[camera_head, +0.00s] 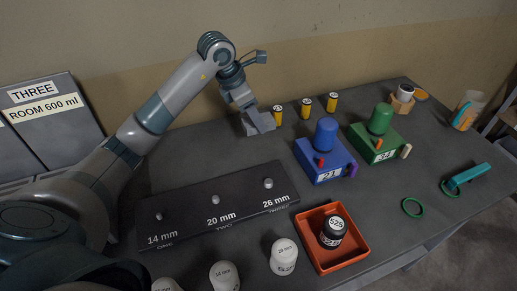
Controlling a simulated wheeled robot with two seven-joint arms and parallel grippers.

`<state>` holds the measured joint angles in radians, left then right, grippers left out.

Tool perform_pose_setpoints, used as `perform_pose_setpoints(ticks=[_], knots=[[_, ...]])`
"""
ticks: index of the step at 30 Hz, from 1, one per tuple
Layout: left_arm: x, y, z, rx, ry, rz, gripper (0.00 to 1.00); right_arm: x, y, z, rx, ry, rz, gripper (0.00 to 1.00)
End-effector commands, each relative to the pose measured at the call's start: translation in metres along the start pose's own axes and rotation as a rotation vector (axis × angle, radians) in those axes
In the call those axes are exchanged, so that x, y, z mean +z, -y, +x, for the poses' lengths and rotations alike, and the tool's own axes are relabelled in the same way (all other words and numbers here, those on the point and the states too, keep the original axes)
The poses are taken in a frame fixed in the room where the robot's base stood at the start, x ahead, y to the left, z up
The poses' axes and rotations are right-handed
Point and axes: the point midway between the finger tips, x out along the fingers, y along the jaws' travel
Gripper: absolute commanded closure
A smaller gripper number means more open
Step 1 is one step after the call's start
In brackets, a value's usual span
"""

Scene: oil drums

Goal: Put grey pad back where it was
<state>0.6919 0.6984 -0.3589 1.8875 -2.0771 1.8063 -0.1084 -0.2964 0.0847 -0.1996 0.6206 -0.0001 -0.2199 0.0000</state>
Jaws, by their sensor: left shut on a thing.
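My left gripper (247,106) reaches down over the back of the dark table, left of the yellow cylinders. It is shut on a small grey piece, which looks like the grey pad (260,123). The pad is at or just above the table's back edge; I cannot tell if it touches the surface. The fingers partly hide it, and its grey blends with theirs. My right gripper is not in view.
Several yellow cylinders (305,107) stand close right of the gripper. A black hole-size board (217,208) lies in front. A green ring (412,207) lies right.

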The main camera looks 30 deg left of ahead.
Motion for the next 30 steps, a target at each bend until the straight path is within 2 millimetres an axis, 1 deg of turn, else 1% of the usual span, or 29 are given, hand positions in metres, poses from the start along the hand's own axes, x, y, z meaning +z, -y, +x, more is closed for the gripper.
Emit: perform_pose_setpoints(ticks=[5, 12, 15, 21, 26, 30], knots=[[-0.006, 0.001, 0.013, -0.003, -0.001, -0.001, 0.79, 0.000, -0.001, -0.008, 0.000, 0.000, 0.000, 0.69], [-0.019, 0.002, 0.045, -0.004, -0.002, -0.001, 0.79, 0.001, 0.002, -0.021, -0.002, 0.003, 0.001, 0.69], [-0.022, 0.001, 0.054, -0.002, 0.000, -0.001, 0.79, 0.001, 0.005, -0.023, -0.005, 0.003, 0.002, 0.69], [-0.023, 0.000, 0.057, 0.000, 0.001, 0.001, 0.79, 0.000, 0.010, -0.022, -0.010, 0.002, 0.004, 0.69], [-0.024, 0.000, 0.057, -0.001, 0.000, 0.000, 0.79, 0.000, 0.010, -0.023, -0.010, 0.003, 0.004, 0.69], [-0.028, 0.001, 0.066, -0.002, -0.002, -0.002, 0.79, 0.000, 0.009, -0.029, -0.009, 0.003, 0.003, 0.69]])
